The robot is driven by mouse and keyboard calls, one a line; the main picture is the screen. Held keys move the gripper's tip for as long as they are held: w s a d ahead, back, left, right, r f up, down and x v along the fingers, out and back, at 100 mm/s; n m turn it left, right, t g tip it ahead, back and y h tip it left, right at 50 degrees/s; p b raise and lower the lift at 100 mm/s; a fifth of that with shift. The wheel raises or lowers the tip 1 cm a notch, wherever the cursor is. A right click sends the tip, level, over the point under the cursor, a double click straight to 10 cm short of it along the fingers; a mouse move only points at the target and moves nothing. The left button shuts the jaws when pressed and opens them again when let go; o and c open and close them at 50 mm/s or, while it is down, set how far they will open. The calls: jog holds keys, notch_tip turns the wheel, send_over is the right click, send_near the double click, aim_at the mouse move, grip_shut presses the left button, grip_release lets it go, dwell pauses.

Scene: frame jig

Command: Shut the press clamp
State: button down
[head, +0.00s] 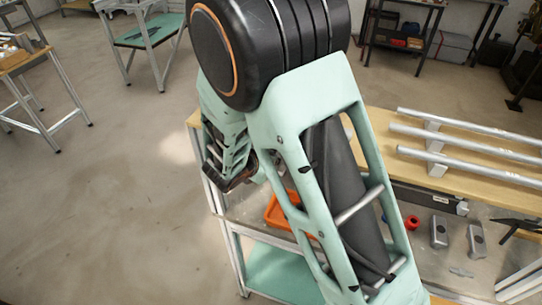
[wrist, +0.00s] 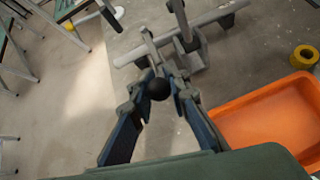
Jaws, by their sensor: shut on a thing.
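In the wrist view my gripper (wrist: 160,78) has its two fingers closed in around a round black knob (wrist: 158,90). The knob appears to be the handle end of the press clamp (wrist: 190,58), whose grey metal arm and block show just beyond the fingertips. A grey bar runs across behind it and an upright grey post rises at its top. How far the clamp's arm is swung cannot be told. In the head view my arm covers the clamp, and the knob is hidden.
An orange tray (wrist: 262,115) lies close to the right of my gripper, with a yellow ring (wrist: 303,57) beyond it. Open floor is at left.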

jog(key=c, duration=2.1)
grip_release()
jog(key=shift+s+a+r, duration=0.1)
jog(key=shift+s+r, duration=0.05)
jog(key=s+a, duration=0.2)
jog(key=s, duration=0.2)
jog(key=s+a+r, duration=0.1)
jog(key=s, duration=0.3)
jog(key=s+a, duration=0.2)
jog(key=s, duration=0.3)
jog(key=shift+a+r, duration=0.25)
jog(key=shift+a, duration=0.05)
jog(key=shift+c, duration=0.3)
